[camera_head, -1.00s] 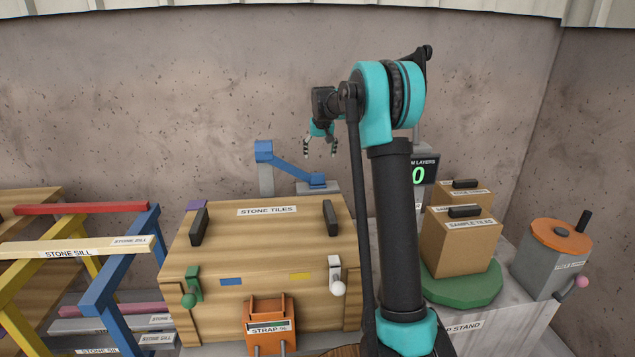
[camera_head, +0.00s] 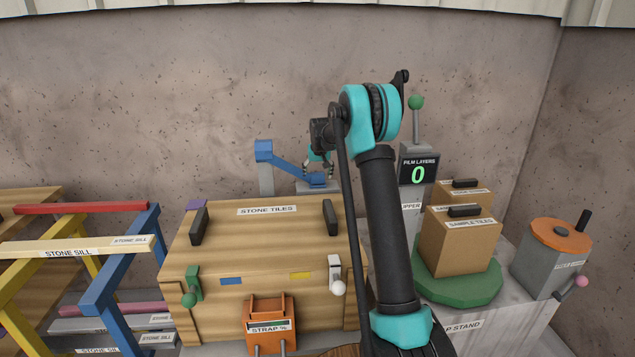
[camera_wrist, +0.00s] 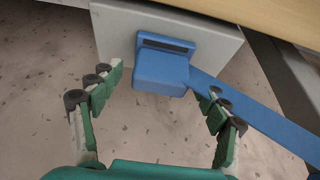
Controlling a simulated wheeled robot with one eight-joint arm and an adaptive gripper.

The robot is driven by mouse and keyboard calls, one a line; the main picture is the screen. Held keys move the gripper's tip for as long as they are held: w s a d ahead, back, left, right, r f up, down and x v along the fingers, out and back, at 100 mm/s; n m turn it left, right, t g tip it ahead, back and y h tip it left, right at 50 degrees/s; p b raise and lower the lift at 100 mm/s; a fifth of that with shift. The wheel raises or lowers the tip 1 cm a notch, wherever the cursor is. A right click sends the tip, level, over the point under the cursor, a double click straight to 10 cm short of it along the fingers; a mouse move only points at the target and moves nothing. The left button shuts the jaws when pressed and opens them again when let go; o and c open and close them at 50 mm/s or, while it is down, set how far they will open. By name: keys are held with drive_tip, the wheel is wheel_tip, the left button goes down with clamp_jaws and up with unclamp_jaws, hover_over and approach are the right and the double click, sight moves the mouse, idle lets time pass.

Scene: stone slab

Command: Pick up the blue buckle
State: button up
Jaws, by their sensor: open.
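The blue buckle (camera_head: 317,180) is a blue block at the low right end of a sloping blue strap (camera_head: 288,167), behind the stone tiles crate. In the wrist view the buckle (camera_wrist: 161,72) has a dark slot along its far edge and rests at a pale grey plate (camera_wrist: 113,28). My gripper (camera_head: 318,170) is just above the buckle in the head view. In the wrist view my gripper (camera_wrist: 159,87) is open, one finger on each side of the buckle. The left finger is clear of it; the right finger overlaps the strap, and I cannot tell whether they touch.
The wooden stone tiles crate (camera_head: 265,247) stands in front, with black handles on top. A grey post with a blue head (camera_head: 264,152) stands left of the buckle. The film layers display (camera_head: 419,172) reads 0 at right. Sample tiles boxes (camera_head: 460,245) stand on a green turntable.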

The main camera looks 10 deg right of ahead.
drive_tip(key=shift+f, duration=0.15)
drive_tip(key=shift+c, duration=0.3)
drive_tip(key=c, duration=1.2)
